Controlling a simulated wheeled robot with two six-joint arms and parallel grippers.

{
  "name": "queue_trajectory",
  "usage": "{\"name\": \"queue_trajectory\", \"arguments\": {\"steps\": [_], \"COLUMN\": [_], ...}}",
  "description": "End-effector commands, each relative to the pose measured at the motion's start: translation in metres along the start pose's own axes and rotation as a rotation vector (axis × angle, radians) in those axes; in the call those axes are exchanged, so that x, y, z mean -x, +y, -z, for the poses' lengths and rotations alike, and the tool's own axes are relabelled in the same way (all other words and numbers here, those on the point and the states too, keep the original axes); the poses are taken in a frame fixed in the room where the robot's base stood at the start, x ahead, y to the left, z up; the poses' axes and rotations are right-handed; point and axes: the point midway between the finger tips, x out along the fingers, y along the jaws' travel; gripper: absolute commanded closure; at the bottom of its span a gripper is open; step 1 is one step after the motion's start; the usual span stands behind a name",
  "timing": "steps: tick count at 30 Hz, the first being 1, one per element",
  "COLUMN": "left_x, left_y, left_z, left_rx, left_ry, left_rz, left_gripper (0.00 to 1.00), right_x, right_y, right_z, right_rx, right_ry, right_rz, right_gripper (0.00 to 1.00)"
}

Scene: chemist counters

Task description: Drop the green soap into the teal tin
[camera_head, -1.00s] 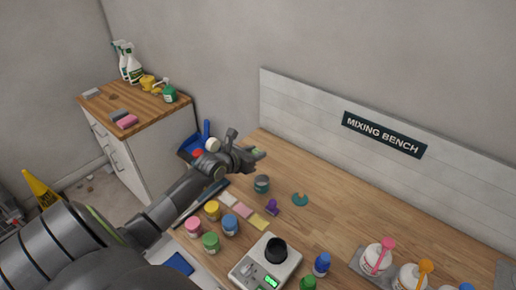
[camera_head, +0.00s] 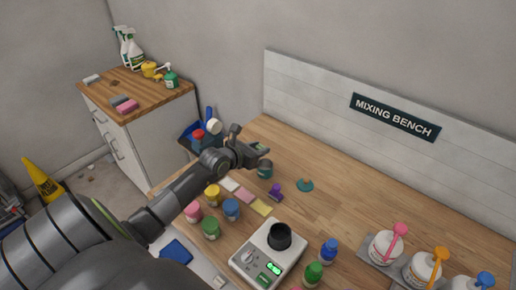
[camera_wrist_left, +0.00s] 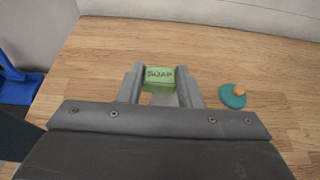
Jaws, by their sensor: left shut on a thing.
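My left gripper (camera_head: 261,151) is shut on the green soap (camera_wrist_left: 159,78), a small block marked "SOAP" held between the two fingertips. The soap shows only as a bit of green in the head view (camera_head: 260,147). The teal tin (camera_head: 265,172) stands on the bench just below the gripper in the head view, its upper part partly hidden by the gripper. My right gripper is not in view.
A purple stamp-like object (camera_head: 275,192) stands near the tin. Several coloured jars, a white scale (camera_head: 268,254) with a black cup and bottles occupy the bench front. A blue caddy (camera_head: 192,134) is beyond the arm. The bench's back right is clear.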

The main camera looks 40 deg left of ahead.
Motion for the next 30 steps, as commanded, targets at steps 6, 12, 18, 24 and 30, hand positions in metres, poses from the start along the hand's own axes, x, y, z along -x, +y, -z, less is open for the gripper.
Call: {"name": "queue_trajectory", "arguments": {"steps": [6,12,18,24,30], "left_x": [0.0,0.0,0.007,0.035,0.076], "left_y": [0.0,0.0,0.001,0.0,0.001], "left_z": [0.0,0.0,0.0,0.001,0.002], "left_rx": [0.0,0.0,-0.001,-0.005,-0.008], "left_ry": [0.0,0.0,0.0,0.001,0.003], "left_rz": [0.0,0.0,0.0,0.0,-0.001], "left_gripper": [0.43,0.43,0.43,0.43,0.43], "right_x": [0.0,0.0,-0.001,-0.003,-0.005], "right_y": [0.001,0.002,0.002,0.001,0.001], "right_z": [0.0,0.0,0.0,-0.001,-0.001], "right_rx": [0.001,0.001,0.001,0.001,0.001], "right_ry": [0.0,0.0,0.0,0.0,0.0], "right_rz": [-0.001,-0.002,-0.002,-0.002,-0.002], "right_gripper": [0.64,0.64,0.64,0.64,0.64]}}
